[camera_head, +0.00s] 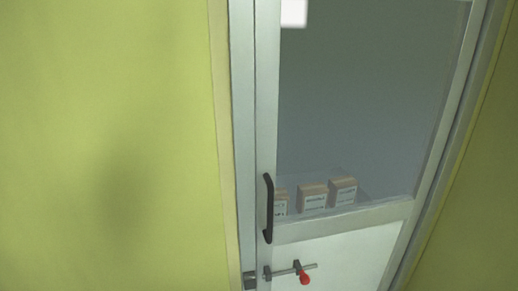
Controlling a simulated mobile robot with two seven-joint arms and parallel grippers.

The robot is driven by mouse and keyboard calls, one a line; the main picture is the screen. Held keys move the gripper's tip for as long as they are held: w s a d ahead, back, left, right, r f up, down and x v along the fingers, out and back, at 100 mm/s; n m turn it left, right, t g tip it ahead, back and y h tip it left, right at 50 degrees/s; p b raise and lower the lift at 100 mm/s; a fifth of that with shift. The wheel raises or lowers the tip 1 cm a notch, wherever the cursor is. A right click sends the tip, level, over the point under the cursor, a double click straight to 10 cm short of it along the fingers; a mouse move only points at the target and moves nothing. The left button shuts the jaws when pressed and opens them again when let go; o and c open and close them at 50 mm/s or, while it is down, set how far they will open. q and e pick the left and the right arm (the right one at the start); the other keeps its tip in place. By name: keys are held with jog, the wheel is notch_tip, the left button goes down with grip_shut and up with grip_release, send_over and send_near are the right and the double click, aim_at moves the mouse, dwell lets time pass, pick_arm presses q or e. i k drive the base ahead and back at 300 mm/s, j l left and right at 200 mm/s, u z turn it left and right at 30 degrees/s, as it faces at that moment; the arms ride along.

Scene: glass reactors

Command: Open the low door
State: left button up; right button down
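A door with a pale metal frame (265,120) fills the middle and right of the head view. It has a large glass pane (370,90) above and a white lower panel (350,256). A black vertical handle (268,208) is on its left edge. Below the handle is a metal bolt latch (284,271) with a red knob (304,278). The door looks shut in its frame. The bottom of the door is outside the view. Neither of my grippers is in view.
A yellow-green wall (110,140) fills the left side, and another stretch of it (465,200) is at the far right. Several boxes (312,197) show behind the glass. A small white patch (293,13) is at the top.

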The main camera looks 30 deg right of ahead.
aim_at(361, 247)
jog(key=z, duration=1.6)
